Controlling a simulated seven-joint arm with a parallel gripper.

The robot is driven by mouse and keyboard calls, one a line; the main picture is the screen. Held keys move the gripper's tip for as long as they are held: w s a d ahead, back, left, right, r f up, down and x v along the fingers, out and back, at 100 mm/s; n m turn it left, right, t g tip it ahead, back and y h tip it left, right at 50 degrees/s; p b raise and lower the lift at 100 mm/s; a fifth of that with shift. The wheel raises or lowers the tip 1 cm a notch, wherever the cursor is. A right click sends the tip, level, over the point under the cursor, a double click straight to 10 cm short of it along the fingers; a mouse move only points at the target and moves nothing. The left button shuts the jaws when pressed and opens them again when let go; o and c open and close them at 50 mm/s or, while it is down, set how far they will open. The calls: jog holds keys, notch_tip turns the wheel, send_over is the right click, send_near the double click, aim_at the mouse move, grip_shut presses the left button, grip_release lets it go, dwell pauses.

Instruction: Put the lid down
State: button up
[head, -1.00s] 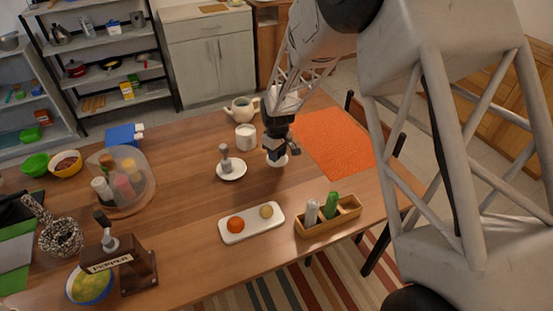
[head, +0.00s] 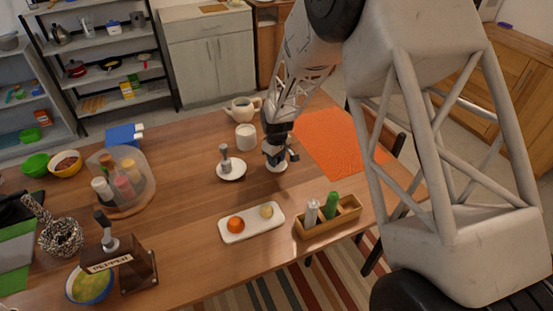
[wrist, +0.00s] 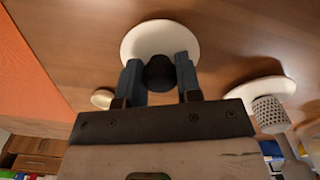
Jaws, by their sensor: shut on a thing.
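My gripper (wrist: 159,78) is shut on the dark knob (wrist: 160,72) of what looks like the lid, a white round disc (wrist: 160,38) below the fingers. In the head view the gripper (head: 275,157) points down over the table, and the white edge of the lid (head: 277,168) shows just under it. The disc is very low over the bare wood. I cannot tell whether it touches the table.
A white saucer (head: 231,174) with a grey-topped item (head: 225,155) stands close to the left. A white mug (head: 245,137) and teapot (head: 241,109) are behind, an orange mat (head: 333,142) right. A white tray (head: 252,234) and wooden box (head: 325,224) lie in front.

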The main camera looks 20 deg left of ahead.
dwell(0.3)
jog(key=o, duration=0.9)
jog(key=shift+f, duration=0.1)
jog(key=shift+o, duration=0.2)
notch_tip(320, 180, up, 12)
dwell(0.8)
jog(key=shift+r, duration=0.2)
